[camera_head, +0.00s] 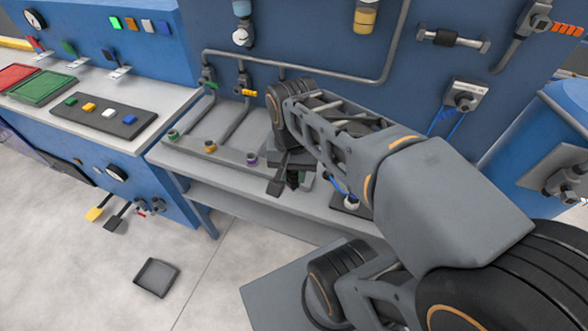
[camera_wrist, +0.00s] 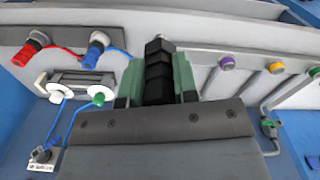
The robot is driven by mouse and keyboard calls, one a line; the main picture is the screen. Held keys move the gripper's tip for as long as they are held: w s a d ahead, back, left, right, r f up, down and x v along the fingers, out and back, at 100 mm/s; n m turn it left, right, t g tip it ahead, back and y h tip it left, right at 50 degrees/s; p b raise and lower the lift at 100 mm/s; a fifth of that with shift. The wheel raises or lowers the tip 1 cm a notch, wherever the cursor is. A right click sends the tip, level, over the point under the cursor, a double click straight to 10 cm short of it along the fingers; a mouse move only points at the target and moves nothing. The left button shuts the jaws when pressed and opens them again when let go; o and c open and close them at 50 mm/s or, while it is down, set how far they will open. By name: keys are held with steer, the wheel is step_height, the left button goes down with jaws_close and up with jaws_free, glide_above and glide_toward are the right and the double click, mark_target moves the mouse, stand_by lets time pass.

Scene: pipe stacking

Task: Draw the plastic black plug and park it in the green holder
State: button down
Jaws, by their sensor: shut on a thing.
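My gripper (camera_head: 290,182) is over the right part of the grey bench. In the wrist view its two fingers (camera_wrist: 158,88) are shut on the stepped black plug (camera_wrist: 158,72), which has a small grey tip at its far end. The arm and fingers hide most of the plug in the head view; whether its tip touches anything is unclear. A green-ringed fitting (camera_head: 173,134) stands at the bench's left end, left of my gripper. It also shows at the right edge of the wrist view (camera_wrist: 314,71). A green tray (camera_head: 44,88) lies farther left.
Orange-ringed (camera_head: 210,147) and purple-ringed (camera_head: 252,158) fittings stand between the green one and my gripper. Pipes run behind them to valves on the blue wall. Red (camera_wrist: 38,40) and blue (camera_wrist: 97,42) connectors with cables are on the other side. A dark tray (camera_head: 157,277) lies on the floor.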

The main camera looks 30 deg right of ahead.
steer(key=shift+r+p, duration=3.15)
steer(key=shift+r, duration=0.8)
steer(key=shift+f, duration=0.1)
